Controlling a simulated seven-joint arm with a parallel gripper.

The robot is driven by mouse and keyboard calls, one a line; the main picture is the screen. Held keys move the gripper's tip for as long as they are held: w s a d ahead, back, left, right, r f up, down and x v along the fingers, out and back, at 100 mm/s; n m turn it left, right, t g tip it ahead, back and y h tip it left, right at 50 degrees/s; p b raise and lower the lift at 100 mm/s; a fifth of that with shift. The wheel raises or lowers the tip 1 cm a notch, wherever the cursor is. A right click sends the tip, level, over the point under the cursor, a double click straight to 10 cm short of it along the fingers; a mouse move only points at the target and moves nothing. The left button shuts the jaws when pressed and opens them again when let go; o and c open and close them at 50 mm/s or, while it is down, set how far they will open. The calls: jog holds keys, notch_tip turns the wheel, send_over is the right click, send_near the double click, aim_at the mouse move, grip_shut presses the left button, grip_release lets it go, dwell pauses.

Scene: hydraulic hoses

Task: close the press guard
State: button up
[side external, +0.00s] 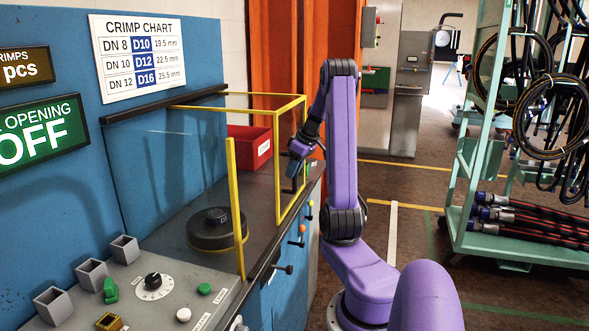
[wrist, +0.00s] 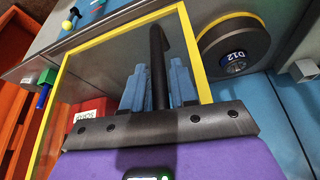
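The press guard (side external: 279,175) is a clear panel in a yellow frame on the bench, and its frame also shows in the wrist view (wrist: 57,105). The frame stands upright at the bench's right side; a separate yellow post (side external: 236,210) stands nearer the camera. A dark, upright handle bar (wrist: 157,50) shows against the clear panel. My gripper (side external: 297,157) is at the guard's outer side. In the wrist view its blue fingers (wrist: 159,85) lie close on both sides of the bar and appear shut on it. The exact contact is partly hidden.
A round black die holder marked D12 (side external: 216,230) sits on the bench behind the clear panel. A red bin (side external: 249,147) stands at the back. Small coloured knobs (side external: 301,230) stick out along the bench edge. A hose rack (side external: 480,150) stands at the right.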

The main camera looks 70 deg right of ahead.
grip_shut()
jog(key=a, duration=2.1)
jog(key=shift+o, duration=2.1)
grip_release()
jog(key=shift+a, duration=0.1)
jog(key=v, duration=1.7)
jog(key=shift+r, duration=0.2)
jog(key=shift+s, duration=0.1)
